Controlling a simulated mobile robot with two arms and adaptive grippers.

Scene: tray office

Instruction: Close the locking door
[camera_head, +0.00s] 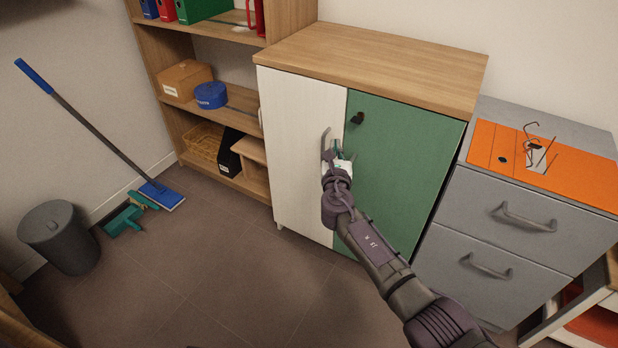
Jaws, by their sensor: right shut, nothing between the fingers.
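A low cabinet with a wooden top (375,60) stands against the wall. Its left door (295,125) is white and has a grey upright handle (325,140) near its right edge. Its right door (405,155) is green and has a black lock knob (357,118) near its top left corner. Both doors look about flush with the front; I cannot tell whether either is slightly ajar. My right gripper (337,152) is shut and empty in front of the seam between the doors, beside the handle and below the knob. My arm hides the lower part of the seam. My left gripper is not in view.
A grey drawer unit (470,215) with an orange panel (585,180) on top stands close to the cabinet's right. A wooden shelf (235,95) stands at its left. A bin (60,235) and a blue mop (160,193) are further left. The floor before the cabinet is clear.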

